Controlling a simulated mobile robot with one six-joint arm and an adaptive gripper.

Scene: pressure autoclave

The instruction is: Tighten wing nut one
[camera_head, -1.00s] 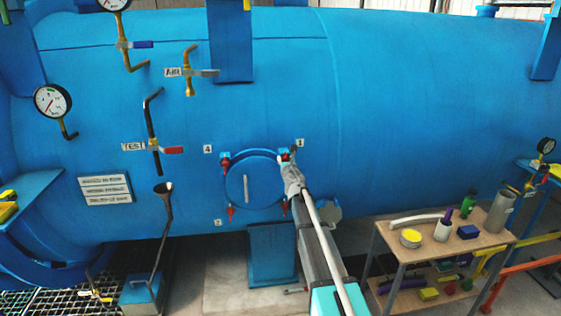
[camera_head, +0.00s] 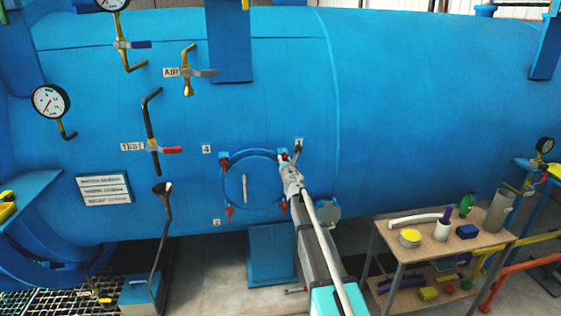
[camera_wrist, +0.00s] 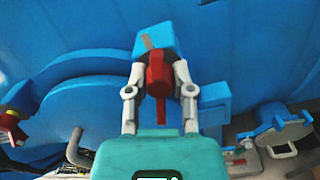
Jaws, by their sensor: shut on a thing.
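Wing nut one (camera_wrist: 156,76) is red and sits in a blue lug at the upper right of the round hatch (camera_head: 251,181), beside the label "1" (camera_head: 299,143). In the wrist view my gripper (camera_wrist: 158,68) has a grey finger on each side of the nut and is shut on it. In the head view my gripper (camera_head: 290,173) covers part of the nut. The nut's long red wing points towards the wrist camera, and a grey stud end (camera_wrist: 147,42) shows beyond it.
Other red wing nuts are at the hatch's upper left (camera_head: 224,160), lower left (camera_head: 229,211) and lower right (camera_head: 283,207). A workbench (camera_head: 467,244) with tools and containers stands to the right. A blue pedestal (camera_head: 271,260) stands below the hatch.

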